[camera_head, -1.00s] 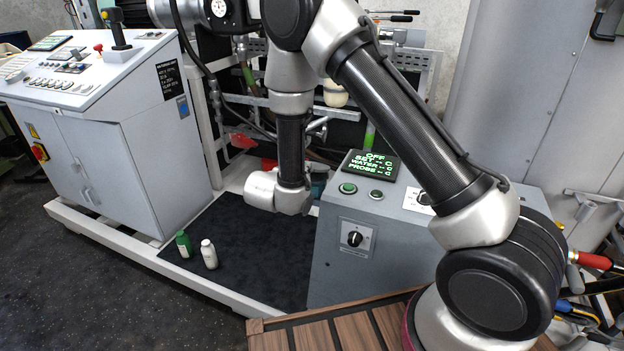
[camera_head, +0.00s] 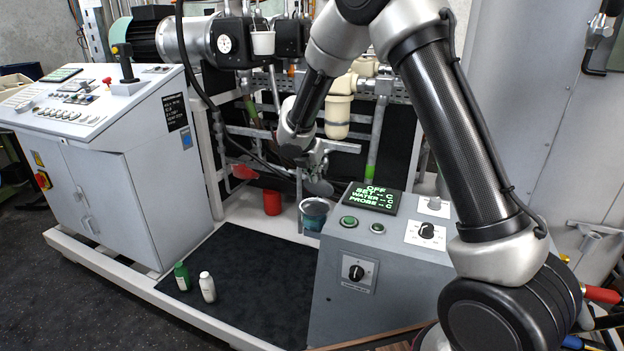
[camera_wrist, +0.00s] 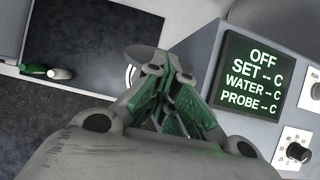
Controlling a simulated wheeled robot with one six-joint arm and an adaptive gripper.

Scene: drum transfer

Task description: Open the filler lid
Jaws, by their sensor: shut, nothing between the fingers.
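A grey round disc (camera_head: 319,187) lies just below my gripper in the head view; it looks like the filler lid, but I cannot be sure. In the wrist view a grey disc (camera_wrist: 146,54) shows just beyond the fingers, partly hidden by them. My gripper (camera_head: 318,170) is small in the head view, beside the front machine's display. In the wrist view my gripper (camera_wrist: 158,80) has its green-padded fingers together with nothing between them. I cannot tell whether the fingertips touch the disc.
The grey control box with its green display (camera_head: 372,198) stands close at the right. A teal-filled pot (camera_head: 314,213) and a red cup (camera_head: 272,202) stand below the gripper.

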